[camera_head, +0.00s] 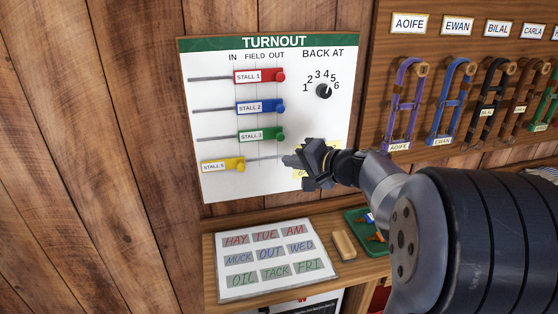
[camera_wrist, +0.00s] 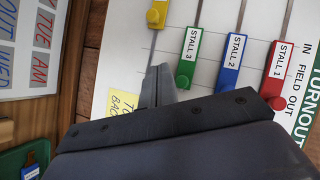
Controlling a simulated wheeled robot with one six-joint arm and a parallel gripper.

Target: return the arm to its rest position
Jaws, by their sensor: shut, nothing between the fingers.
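My arm reaches in from the right in the head view. My gripper (camera_head: 291,161) is shut and empty, its tips close to the white turnout board (camera_head: 220,185) at the lowest rail; whether they touch is unclear. In the wrist view the shut fingertips (camera_wrist: 157,84) point along that rail. The yellow slider (camera_head: 224,165) sits left of the tips, apart from them. The red slider (camera_head: 259,76), blue slider (camera_head: 261,107) and green slider (camera_head: 261,135) sit further right under OUT. A yellow note (camera_wrist: 122,101) is partly hidden by my gripper.
A black dial (camera_head: 323,91) is above my gripper. Coloured halters (camera_head: 402,105) hang under name plates at right, behind my arm. Below are a word board (camera_head: 270,285), a wooden block (camera_head: 344,244) and a green tray (camera_head: 355,217) on a shelf. The bare wall at left is free.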

